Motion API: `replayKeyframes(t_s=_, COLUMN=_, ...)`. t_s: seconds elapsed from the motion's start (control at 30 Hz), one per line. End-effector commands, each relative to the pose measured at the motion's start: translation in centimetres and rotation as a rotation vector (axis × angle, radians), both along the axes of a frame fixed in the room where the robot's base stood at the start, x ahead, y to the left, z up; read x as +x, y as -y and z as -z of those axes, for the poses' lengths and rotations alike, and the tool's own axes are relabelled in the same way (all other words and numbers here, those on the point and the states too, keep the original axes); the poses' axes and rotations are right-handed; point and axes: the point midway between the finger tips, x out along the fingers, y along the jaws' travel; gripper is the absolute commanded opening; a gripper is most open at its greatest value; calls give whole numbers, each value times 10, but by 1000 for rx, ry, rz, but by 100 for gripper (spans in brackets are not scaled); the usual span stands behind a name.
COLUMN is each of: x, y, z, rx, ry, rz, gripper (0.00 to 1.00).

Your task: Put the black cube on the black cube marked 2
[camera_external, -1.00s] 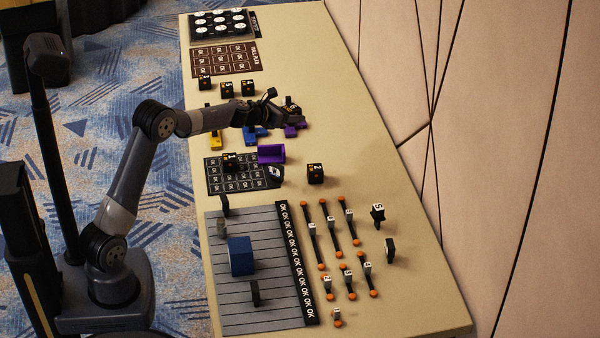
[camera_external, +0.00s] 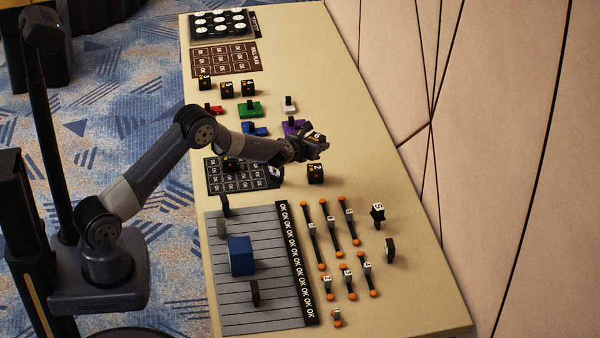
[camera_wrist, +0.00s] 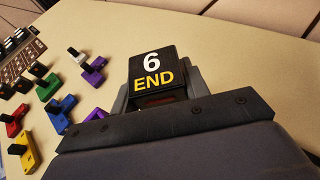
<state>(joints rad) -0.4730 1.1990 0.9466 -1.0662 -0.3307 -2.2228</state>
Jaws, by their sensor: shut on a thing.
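My gripper (camera_external: 314,147) is shut on a black cube (camera_external: 317,137) and holds it above the table. In the wrist view this held cube (camera_wrist: 154,70) shows a white 6 and a yellow END on its face. The black cube marked 2 (camera_external: 316,174) stands on the table just below my gripper in the external view. A clear gap between the held cube and the cube marked 2 cannot be made out. The wrist view does not show the cube marked 2.
Three black cubes stand in a row farther back, one of them here (camera_external: 227,89). Coloured blocks, such as the green one (camera_external: 249,109), lie behind my arm. A dark grid mat (camera_external: 214,186) lies to the left. Orange-ended rods (camera_external: 333,235) lie in front.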

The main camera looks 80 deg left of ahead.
Motion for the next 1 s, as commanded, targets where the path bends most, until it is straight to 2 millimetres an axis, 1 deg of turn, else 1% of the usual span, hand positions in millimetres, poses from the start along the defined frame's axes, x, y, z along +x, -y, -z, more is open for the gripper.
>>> replayKeyframes(t_s=0.03, x=0, y=0, z=11, rx=0, ry=-3, rz=1, gripper=20)
replayKeyframes(t_s=0.1, x=0, y=0, z=21, rx=0, ry=-3, rz=1, gripper=20)
replayKeyframes(t_s=0.27, x=0, y=0, z=35, rx=1, ry=-1, rz=-1, gripper=20)
replayKeyframes(t_s=0.4, x=0, y=0, z=54, rx=-1, ry=-2, rz=0, gripper=20)
replayKeyframes(t_s=0.5, x=0, y=0, z=64, rx=0, ry=0, rz=-1, gripper=20)
replayKeyframes(t_s=1.0, x=0, y=0, z=72, rx=0, ry=1, rz=0, gripper=20)
